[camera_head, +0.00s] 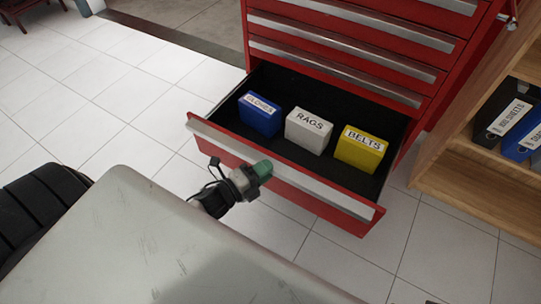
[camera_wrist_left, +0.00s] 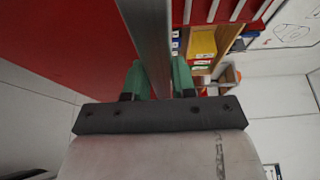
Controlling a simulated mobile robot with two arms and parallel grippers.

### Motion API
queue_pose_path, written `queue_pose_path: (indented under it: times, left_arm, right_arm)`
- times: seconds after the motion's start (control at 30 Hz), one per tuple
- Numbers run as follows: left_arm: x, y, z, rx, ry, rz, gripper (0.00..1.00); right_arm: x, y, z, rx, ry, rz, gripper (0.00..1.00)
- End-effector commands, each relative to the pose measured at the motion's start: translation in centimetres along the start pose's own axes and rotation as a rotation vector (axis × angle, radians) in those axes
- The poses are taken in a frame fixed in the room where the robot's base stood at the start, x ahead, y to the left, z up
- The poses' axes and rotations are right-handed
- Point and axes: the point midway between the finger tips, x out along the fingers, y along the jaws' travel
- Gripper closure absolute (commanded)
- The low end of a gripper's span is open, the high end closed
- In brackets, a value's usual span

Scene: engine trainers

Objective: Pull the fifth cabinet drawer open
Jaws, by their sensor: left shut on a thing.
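The red cabinet (camera_head: 340,40) stands at the top of the head view. Its lowest visible drawer (camera_head: 330,204) is pulled well out, with a dark inside. A blue box (camera_head: 259,116), a white box labelled RAGS (camera_head: 309,131) and a yellow box labelled BELTS (camera_head: 361,149) stand in it. My left gripper (camera_head: 262,168) is at the drawer's silver handle strip (camera_head: 320,191), left of its middle. In the left wrist view, the green fingers (camera_wrist_left: 158,80) sit on both sides of the metal strip (camera_wrist_left: 150,35), shut on it. My right gripper is not in view.
A wooden shelf (camera_head: 458,130) with binders (camera_head: 503,115) stands right of the cabinet. A black tyre (camera_head: 40,210) is at the left. White floor tiles (camera_head: 120,90) are clear left of the drawer. Drawers above the open one are shut.

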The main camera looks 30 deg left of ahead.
Motion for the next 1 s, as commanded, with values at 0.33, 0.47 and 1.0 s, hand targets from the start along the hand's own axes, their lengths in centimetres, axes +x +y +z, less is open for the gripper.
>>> queue_pose_path:
  times: [0.33, 0.47, 1.0]
  left_arm:
    - [-1.16, 0.64, -0.52, -0.001, -0.001, 0.015, 1.00]
    - [-1.16, 0.68, -0.52, -0.001, -0.002, 0.016, 1.00]
    - [-1.11, 0.27, -0.42, -0.001, -0.001, 0.006, 0.53]
  right_arm:
    - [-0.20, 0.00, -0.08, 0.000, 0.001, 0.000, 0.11]
    - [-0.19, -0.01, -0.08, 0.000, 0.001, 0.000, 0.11]
    - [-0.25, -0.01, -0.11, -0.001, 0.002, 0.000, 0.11]
